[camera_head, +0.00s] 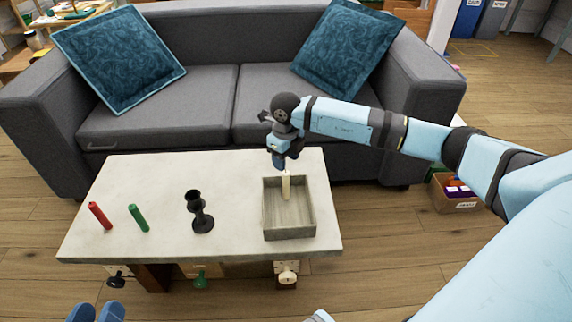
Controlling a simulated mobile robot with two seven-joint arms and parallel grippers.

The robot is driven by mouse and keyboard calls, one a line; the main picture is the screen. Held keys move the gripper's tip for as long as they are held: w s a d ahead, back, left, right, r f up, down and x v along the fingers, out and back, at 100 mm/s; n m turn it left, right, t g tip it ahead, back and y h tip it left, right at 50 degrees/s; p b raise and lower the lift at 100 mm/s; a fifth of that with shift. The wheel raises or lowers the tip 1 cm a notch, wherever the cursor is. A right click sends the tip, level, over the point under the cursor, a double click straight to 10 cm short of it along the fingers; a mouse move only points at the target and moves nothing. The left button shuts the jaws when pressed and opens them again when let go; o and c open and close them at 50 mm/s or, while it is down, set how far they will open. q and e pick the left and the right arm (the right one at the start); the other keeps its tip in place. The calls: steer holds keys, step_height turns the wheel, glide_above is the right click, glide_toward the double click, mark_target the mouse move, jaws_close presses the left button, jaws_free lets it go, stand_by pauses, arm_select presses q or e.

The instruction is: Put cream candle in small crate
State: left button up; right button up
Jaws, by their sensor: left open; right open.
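The cream candle (286,186) is upright within the outline of the small wooden crate (290,233). I cannot tell whether its base touches the crate floor. The crate stands on the right part of the pale low table. My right gripper (282,162) is open directly above the candle, pointing down at the crate's back side. The candle's top is close to the fingertips. My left gripper (96,312) is open at the bottom left edge, in front of the table, away from the crate, and only its fingertips show.
On the table (240,180) are a black candle holder (202,215), a green candle (138,217) and a red candle (99,215). A grey sofa (190,100) stands behind. A cardboard box (452,195) is on the floor at right. The table's back left is clear.

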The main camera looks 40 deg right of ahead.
arm_select(q)
step_height(320, 180, up, 3)
steer(key=shift+s+f+n+t+p, duration=0.15)
steer(key=shift+n+t+p, duration=0.15)
steer(key=shift+t+p, duration=0.35)
arm_select(e)
step_height(320, 180, up, 5)
steer(key=shift+r, duration=0.2)
